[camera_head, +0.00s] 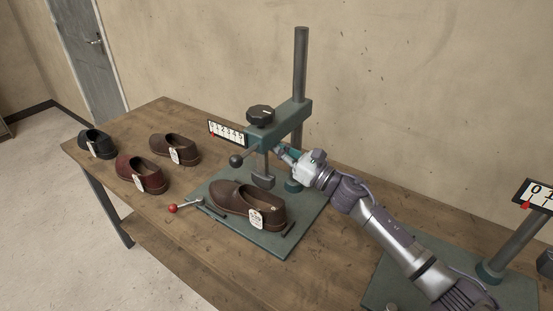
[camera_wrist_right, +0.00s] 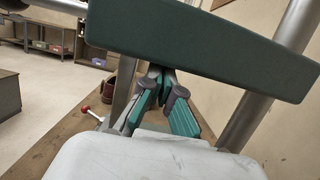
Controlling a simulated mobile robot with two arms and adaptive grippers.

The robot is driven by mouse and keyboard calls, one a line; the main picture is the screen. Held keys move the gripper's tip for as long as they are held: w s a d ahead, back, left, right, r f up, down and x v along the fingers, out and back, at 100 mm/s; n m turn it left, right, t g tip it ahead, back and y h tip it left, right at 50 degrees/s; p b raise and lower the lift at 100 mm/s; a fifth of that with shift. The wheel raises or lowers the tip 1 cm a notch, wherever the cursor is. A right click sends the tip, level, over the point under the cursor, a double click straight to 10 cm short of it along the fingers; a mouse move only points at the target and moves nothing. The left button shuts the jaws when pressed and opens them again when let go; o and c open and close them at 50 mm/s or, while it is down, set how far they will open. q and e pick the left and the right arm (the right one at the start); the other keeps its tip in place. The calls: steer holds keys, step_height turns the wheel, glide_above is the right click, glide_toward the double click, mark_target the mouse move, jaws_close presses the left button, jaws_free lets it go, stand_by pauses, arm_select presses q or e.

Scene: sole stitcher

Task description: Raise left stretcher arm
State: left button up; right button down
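The left stretcher's green arm (camera_head: 280,128) sits partway up its grey column (camera_head: 299,70), with a black knob (camera_head: 260,115) on top and a shaft and press foot (camera_head: 263,178) hanging beneath. The arm crosses the top of the right wrist view (camera_wrist_right: 200,40). My right gripper (camera_head: 281,149) is just below the arm, between shaft and column. In the right wrist view its fingertips (camera_wrist_right: 163,78) meet close together under the arm's lower edge, with nothing clearly between them. Whether they touch the arm is unclear. My left gripper is not in view.
A brown shoe (camera_head: 248,203) with a tag lies on the stretcher's base plate (camera_head: 272,242), under the foot. Several other shoes stand at the left of the table (camera_head: 150,112). A red-ended lever (camera_head: 173,208) sticks out in front. A second stretcher column (camera_head: 515,245) stands at right.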

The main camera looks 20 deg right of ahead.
step_height(320, 180, up, 11)
steer(key=p, duration=0.5)
steer(key=shift+r, duration=0.25)
steer(key=shift+d, duration=0.1)
